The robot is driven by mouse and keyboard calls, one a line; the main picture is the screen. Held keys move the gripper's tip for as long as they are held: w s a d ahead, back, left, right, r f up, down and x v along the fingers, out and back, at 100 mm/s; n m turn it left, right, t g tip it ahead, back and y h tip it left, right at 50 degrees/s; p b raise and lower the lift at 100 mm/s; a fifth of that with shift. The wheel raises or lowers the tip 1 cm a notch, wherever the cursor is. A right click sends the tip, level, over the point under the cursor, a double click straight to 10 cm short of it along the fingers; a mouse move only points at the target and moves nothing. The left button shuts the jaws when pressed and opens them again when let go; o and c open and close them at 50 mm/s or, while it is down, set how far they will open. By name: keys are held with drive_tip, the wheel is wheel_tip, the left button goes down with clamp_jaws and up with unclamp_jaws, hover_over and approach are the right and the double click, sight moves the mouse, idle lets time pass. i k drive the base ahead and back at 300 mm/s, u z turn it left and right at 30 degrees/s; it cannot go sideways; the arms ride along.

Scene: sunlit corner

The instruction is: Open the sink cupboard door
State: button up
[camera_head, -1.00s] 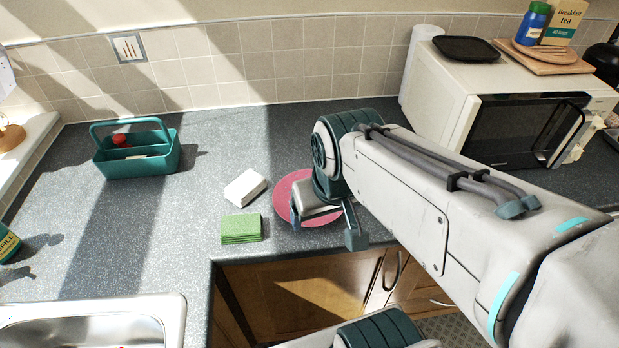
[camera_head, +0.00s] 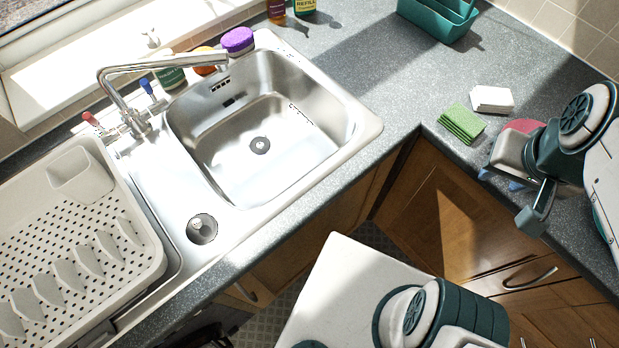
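The sink cupboard door (camera_head: 302,252) is a wooden front below the counter edge under the steel sink (camera_head: 255,140). It is seen steeply from above and looks shut. A small metal handle (camera_head: 245,293) shows near its lower left end. My gripper (camera_head: 508,198) is over the counter at the right, well away from this door. Its fingers are spread apart with nothing visible between them.
Wooden corner cupboards (camera_head: 450,225) with a curved handle (camera_head: 531,279) stand at the right. A green sponge (camera_head: 461,124), a white block (camera_head: 492,99) and a partly hidden pink disc (camera_head: 522,126) lie near my gripper. A dish rack (camera_head: 70,235) is left of the sink.

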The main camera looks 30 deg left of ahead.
sight(260, 285)
drive_tip(key=u, duration=0.8)
drive_tip(key=k, duration=1.05)
drive_tip(key=u, duration=0.3)
drive_tip(key=i, duration=0.9)
drive_tip(key=u, duration=0.55)
drive_tip(key=k, duration=0.95)
drive_tip(key=z, duration=0.45)
